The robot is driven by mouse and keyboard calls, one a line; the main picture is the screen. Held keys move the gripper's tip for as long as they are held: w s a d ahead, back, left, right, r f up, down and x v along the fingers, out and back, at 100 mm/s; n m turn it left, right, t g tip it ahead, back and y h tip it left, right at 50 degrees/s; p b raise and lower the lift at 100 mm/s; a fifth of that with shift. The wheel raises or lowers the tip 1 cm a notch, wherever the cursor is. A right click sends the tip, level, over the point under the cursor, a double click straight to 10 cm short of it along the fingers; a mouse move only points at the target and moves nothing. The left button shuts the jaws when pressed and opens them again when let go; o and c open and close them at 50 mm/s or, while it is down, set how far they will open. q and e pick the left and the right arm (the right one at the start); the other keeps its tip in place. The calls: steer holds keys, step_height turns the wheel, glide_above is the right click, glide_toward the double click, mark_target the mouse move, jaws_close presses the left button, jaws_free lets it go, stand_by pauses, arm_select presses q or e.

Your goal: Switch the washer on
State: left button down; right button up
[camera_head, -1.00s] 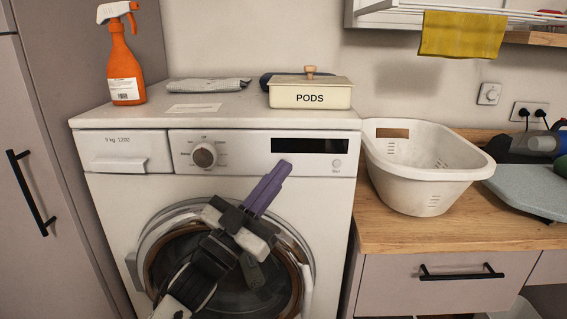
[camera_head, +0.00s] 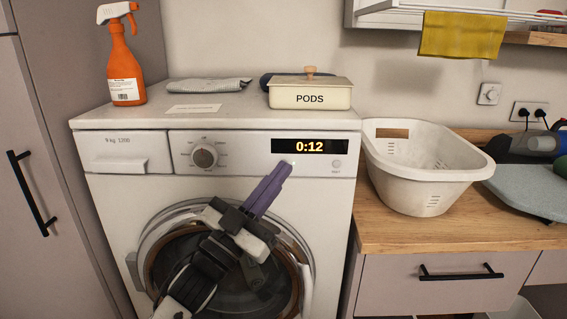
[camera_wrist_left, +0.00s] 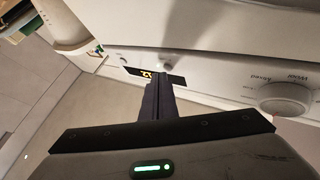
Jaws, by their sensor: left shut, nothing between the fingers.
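The white washer (camera_head: 112,206) stands in front of me with its round door (camera_head: 155,230) closed. Its display (camera_head: 310,146) is lit and reads 0:12; part of the lit display (camera_wrist_left: 148,75) also shows in the left wrist view. The program knob (camera_head: 204,156) is left of the display, and a small round button (camera_head: 336,164) is below the display's right end. My left gripper (camera_head: 284,168) is shut and empty, its purple fingertips at the panel just below the display's left part. A small bright spot shows by the tips. I cannot tell whether they touch the panel. My right gripper is not in view.
On the washer top are an orange spray bottle (camera_head: 124,75), a folded grey cloth (camera_head: 208,85), a card (camera_head: 194,108) and a PODS box (camera_head: 312,94). A white basket (camera_head: 425,185) stands on the wooden counter (camera_head: 390,234) at right. A tall cabinet (camera_head: 30,110) borders the left.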

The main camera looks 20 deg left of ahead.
arm_select(q)
steer(key=shift+s, duration=0.35)
steer(key=shift+d, duration=0.1)
steer(key=s+d+p, duration=0.1)
steer(key=s+p, duration=0.1)
steer(key=s, duration=0.3)
steer(key=shift+s+d, duration=0.3)
steer(key=shift+s, duration=0.1)
stand_by(1.3)
